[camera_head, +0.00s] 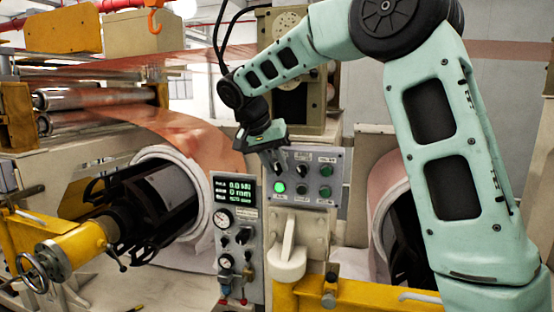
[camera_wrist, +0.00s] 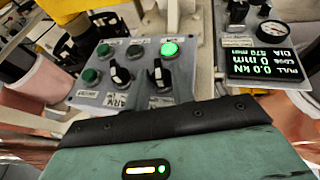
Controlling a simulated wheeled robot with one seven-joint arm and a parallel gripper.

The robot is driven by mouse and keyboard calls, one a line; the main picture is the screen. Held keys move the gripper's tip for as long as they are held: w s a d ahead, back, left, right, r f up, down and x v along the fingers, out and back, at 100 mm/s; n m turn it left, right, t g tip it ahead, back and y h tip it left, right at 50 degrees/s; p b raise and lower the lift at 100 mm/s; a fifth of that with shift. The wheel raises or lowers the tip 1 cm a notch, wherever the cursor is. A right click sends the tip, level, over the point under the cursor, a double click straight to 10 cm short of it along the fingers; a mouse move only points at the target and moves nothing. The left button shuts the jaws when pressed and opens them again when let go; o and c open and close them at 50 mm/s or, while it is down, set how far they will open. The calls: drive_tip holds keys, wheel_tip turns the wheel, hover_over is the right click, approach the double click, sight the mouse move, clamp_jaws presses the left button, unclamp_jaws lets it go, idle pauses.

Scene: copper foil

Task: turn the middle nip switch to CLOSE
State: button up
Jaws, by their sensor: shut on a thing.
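A grey control panel (camera_head: 312,157) shows in the head view, with knobs and buttons in two rows. My gripper (camera_head: 276,164) comes down from the upper left onto the top-left black rotary switch, and is shut on it. Jaws and arm partly hide that switch in the head view. It shows in the wrist view as the right-hand black switch (camera_wrist: 159,78). A second black switch (camera_head: 301,171) sits beside it, clear of the jaws, and also shows in the wrist view (camera_wrist: 120,74). The labels are too small or blurred to tell which is CLOSE. The fingertips are mostly hidden in the wrist view.
A lit green button (camera_head: 280,187) is close below my gripper. A lower panel with a green display (camera_head: 236,189), gauges and knobs stands left. A grey-white lever (camera_head: 288,243) is below the panel. Copper foil (camera_head: 170,125) and a roll lie left.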

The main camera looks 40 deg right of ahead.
drive_tip(key=shift+w+a+n+g+h+p, duration=0.2)
drive_tip(key=shift+n+g+h+p, duration=0.1)
drive_tip(key=shift+g+h+p, duration=0.5)
drive_tip(key=shift+g, duration=0.3)
drive_tip(key=o, duration=0.6)
drive_tip(key=b+v, duration=0.2)
drive_tip(key=v, duration=1.5)
drive_tip(key=shift+a, duration=0.1)
